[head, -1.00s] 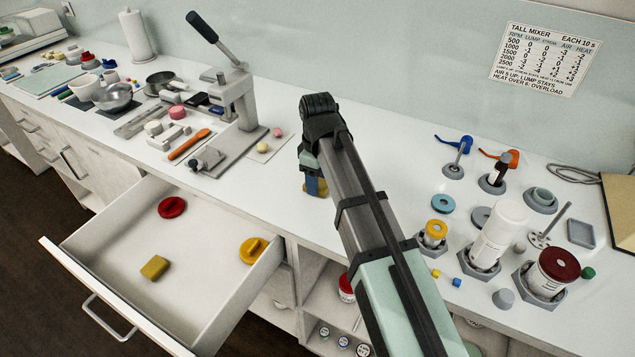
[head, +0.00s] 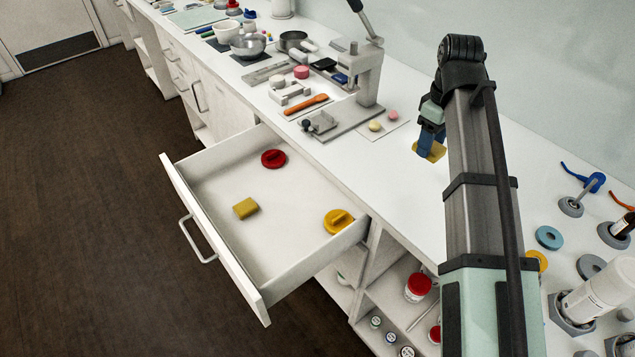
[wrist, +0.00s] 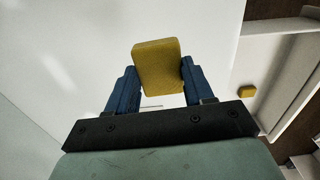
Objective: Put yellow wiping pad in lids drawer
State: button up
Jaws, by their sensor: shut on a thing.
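My gripper (head: 431,140) is over the white counter, right of the lever press, with its blue fingers shut on a yellow wiping pad (head: 434,151). In the wrist view the pad (wrist: 158,65) sits between both blue fingers (wrist: 155,85). The lids drawer (head: 213,238) is pulled open at the counter front, left of and below my gripper.
The lever press (head: 355,85) stands on the counter left of my gripper, beside a card with small pink and yellow pieces (head: 382,124). Bottles and holders (head: 590,300) crowd the right side. The drawer has bare floor between its lids. An open shelf with jars (head: 418,287) is below the counter.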

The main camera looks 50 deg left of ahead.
jog(key=s+a+f+n, duration=0.2)
jog(key=s+a, duration=0.4)
jog(key=s, duration=0.2)
jog(key=m, duration=0.2)
send_over(284, 257)
notch_tip(284, 257, down, 16)
jog(key=shift+m, duration=0.3)
jog(key=shift+f, duration=4.85)
jog(key=shift+f, duration=0.2)
jog(key=o, duration=1)
jog(key=shift+r, duration=0.15)
